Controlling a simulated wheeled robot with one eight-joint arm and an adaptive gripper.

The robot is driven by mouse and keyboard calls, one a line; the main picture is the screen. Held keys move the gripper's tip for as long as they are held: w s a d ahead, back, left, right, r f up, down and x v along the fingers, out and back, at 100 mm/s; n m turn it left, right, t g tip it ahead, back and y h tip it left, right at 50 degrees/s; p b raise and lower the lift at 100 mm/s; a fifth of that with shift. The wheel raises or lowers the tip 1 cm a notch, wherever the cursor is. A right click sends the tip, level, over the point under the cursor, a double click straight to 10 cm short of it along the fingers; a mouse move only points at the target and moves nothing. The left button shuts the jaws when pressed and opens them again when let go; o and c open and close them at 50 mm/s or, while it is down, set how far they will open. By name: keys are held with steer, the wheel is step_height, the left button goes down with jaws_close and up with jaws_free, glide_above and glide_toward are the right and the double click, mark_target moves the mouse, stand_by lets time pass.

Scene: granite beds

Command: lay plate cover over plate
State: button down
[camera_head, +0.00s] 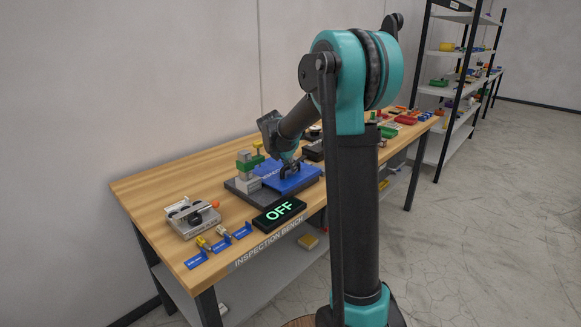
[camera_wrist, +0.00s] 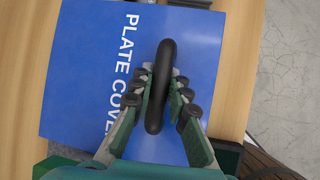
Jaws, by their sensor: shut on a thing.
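The plate cover (camera_head: 298,182) is a flat blue sheet with a black bar handle. In the wrist view the cover (camera_wrist: 85,75) shows the white words "PLATE COVER", and its handle (camera_wrist: 160,85) runs between my fingers. My gripper (camera_wrist: 163,82) is shut on this handle. In the head view my gripper (camera_head: 291,168) is at the cover's middle. The dark grey plate (camera_head: 258,197) is on the bench, and the cover lies over its right and back part. Its front left part shows bare. I cannot tell whether the cover touches the plate.
A grey block with a green and yellow clamp (camera_head: 247,165) stands at the plate's left, beside the cover. A black "OFF" sign (camera_head: 279,213) is in front. A metal fixture (camera_head: 190,216) and several blue-labelled pieces are to the left. A shelf rack (camera_head: 450,85) stands behind right.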

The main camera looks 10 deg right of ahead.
steer(key=shift+f, duration=0.65)
stand_by(0.3)
steer(key=c, duration=1.4)
jaws_free()
steer(key=v, duration=1.2)
steer(key=s+d+f+m+y, duration=0.1)
steer(key=s+f+m, duration=0.6)
steer(key=s, duration=0.3)
steer(key=s+d+f+m+y, duration=0.1)
steer(key=s+d+f+m, duration=0.1)
steer(key=s+f+m, duration=0.4)
steer(key=s+d+f+m+g+y, duration=0.1)
steer(key=s+f+m+y, duration=0.1)
steer(key=s+f+m, duration=0.5)
steer(key=s+m, duration=0.4)
steer(key=s, duration=0.5)
steer(key=shift+d+f+m, duration=0.25)
steer(key=shift+f+m, duration=0.05)
steer(key=shift+f, duration=0.05)
